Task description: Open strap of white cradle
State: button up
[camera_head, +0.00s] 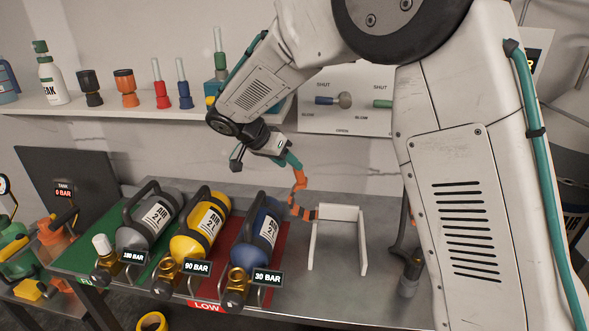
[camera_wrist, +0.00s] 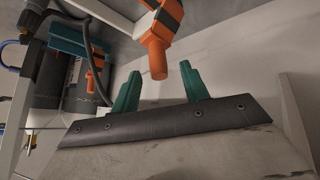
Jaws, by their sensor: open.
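The white cradle (camera_head: 341,212) stands on the grey bench right of the blue cylinder, a frame with a top bar and two long sides. An orange strap with dark bands (camera_head: 299,212) runs from the left end of its top bar up toward my gripper (camera_head: 294,160). In the wrist view, my gripper (camera_wrist: 160,84) is open, its two teal fingers apart. The strap's orange end (camera_wrist: 157,58) shows between and beyond the fingertips. I cannot tell whether it touches them. No cylinder lies in the cradle.
Grey (camera_head: 148,222), yellow (camera_head: 203,227) and blue (camera_head: 257,232) cylinders lie left of the cradle on green and red mats. A wall panel (camera_head: 345,112) and a shelf (camera_head: 110,103) with small items are behind. A dark upright fixture (camera_head: 408,277) stands right of the cradle.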

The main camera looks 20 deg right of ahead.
jog(key=v, duration=0.2)
jog(key=shift+a+r, duration=0.2)
jog(key=shift+r, duration=0.1)
jog(key=s+d+r+n+y, duration=0.1)
jog(key=s+d+n+y, duration=0.1)
jog(key=s, duration=1.1)
jog(key=s+d+r+n+y, duration=0.1)
jog(key=s+d+n+y, duration=0.2)
jog(key=s, duration=1)
jog(key=s+d+r+n+y, duration=0.1)
jog(key=s+d+n, duration=0.4)
jog(key=s, duration=0.8)
jog(key=shift+d+r+n+g+y, duration=0.25)
jog(key=shift+d+n+g+y, duration=0.15)
jog(key=shift+d+y, duration=0.5)
